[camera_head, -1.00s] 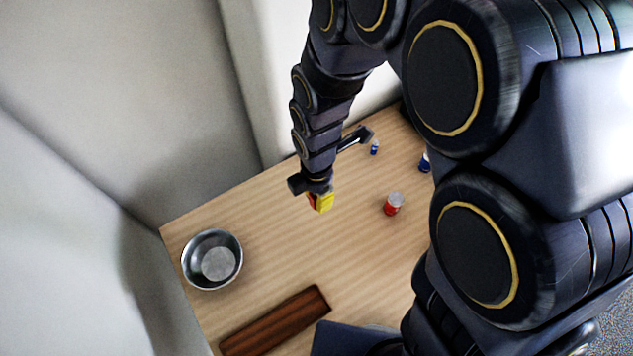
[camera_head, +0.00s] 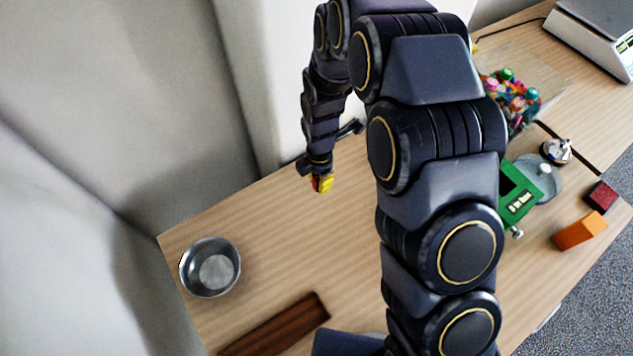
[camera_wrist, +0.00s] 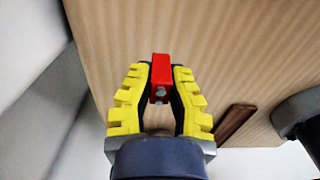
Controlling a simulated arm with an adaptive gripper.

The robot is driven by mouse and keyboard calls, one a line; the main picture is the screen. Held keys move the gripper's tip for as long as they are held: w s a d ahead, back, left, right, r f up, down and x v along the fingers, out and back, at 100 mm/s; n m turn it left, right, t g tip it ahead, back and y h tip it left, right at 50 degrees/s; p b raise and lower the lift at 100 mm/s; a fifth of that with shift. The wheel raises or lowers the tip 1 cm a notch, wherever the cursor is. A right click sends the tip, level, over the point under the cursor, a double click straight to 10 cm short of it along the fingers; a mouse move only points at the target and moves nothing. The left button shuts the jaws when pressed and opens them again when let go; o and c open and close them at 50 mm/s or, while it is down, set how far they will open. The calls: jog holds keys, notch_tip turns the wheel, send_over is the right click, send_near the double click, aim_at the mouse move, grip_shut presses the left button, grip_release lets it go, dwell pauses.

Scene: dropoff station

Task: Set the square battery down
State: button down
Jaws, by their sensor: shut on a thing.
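The square battery (camera_wrist: 161,72) is a red block with small pale metal studs on its near face, in the wrist view. My gripper (camera_wrist: 160,80) has yellow ridged fingers, one on each side of the battery, and is shut on it. In the head view my gripper (camera_head: 321,185) is over the far left part of the wooden table (camera_head: 275,225), close to its back edge. The battery is mostly hidden there by the fingers. The gap between battery and table cannot be judged exactly.
A metal bowl (camera_head: 190,268) stands at the table's left end. A dark brown wooden block (camera_head: 275,328) lies near the front. Right of my arm are a green box (camera_head: 519,200), an orange block (camera_head: 580,231), a dark red block (camera_head: 601,196) and a scale (camera_head: 590,35).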

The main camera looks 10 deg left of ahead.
aim_at(316, 185)
jog(key=shift+w+a+f, duration=0.25)
jog(key=shift+w+f, duration=0.15)
jog(key=shift+f, duration=0.15)
jog(key=shift+w+a+f, duration=0.2)
jog(key=shift+w+f, duration=0.2)
jog(key=shift+f, duration=0.1)
jog(key=shift+w+f, duration=0.15)
jog(key=shift+f, duration=1.45)
jog(key=shift+f, duration=0.1)
jog(key=c, duration=1.2)
grip_release()
jog(key=shift+o, duration=0.2)
